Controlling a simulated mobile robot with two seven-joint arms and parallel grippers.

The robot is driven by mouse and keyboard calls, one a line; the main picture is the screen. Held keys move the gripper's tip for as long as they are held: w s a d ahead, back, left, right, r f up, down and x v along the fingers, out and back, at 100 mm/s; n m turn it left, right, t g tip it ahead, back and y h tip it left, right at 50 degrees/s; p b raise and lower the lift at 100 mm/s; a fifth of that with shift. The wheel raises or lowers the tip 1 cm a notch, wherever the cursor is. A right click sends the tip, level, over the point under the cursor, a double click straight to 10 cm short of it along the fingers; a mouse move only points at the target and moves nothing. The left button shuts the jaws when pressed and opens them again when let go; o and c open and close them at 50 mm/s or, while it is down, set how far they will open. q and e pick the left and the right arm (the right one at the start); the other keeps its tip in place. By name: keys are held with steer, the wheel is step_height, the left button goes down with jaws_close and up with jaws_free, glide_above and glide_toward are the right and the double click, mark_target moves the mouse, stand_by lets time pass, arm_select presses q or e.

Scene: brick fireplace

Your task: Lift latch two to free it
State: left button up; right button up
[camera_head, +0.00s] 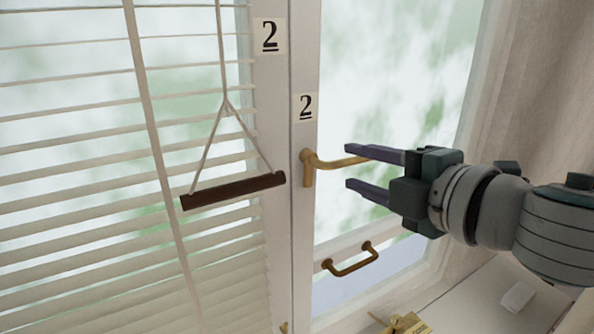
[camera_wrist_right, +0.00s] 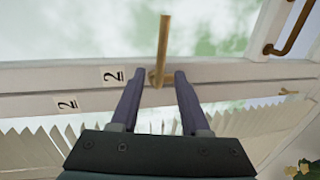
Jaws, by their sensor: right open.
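Latch two is a brass lever handle (camera_head: 309,163) on the white window frame, just below a label "2" (camera_head: 305,106). Its lever points right, roughly level, toward my right gripper (camera_head: 348,167). That gripper is open, with one finger above the other, and its upper fingertip overlaps the lever's end in the head view. In the right wrist view the latch (camera_wrist_right: 164,48) appears beyond the gap between the open fingertips (camera_wrist_right: 159,76). No contact is clear. My left gripper is not in view.
A dark wooden bar (camera_head: 235,190) hangs on cords before the white blinds (camera_head: 80,200) at left. A brass pull handle (camera_head: 350,261) sits lower on the frame. A gold-coloured item (camera_head: 405,324) and a small white block (camera_head: 518,296) rest on the sill.

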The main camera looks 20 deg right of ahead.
steer(key=shift+b+v, duration=0.7)
steer(key=shift+v, duration=2.2)
steer(key=s+a+f+m+g+h, duration=0.1)
steer(key=s+a+f+m+g, duration=0.1)
steer(key=s+f+m+g, duration=0.6)
steer(key=s+a+f+m+g+h, duration=0.1)
steer(key=s+a+f+m+g, duration=0.3)
steer(key=s+m, duration=0.6)
steer(key=w+r+p+v, duration=0.1)
steer(key=w+p+v, duration=0.2)
steer(key=p+v, duration=1.3)
steer(key=shift+d+n+p, duration=0.3)
steer(key=shift+n+p, duration=0.1)
steer(key=shift+p, duration=0.6)
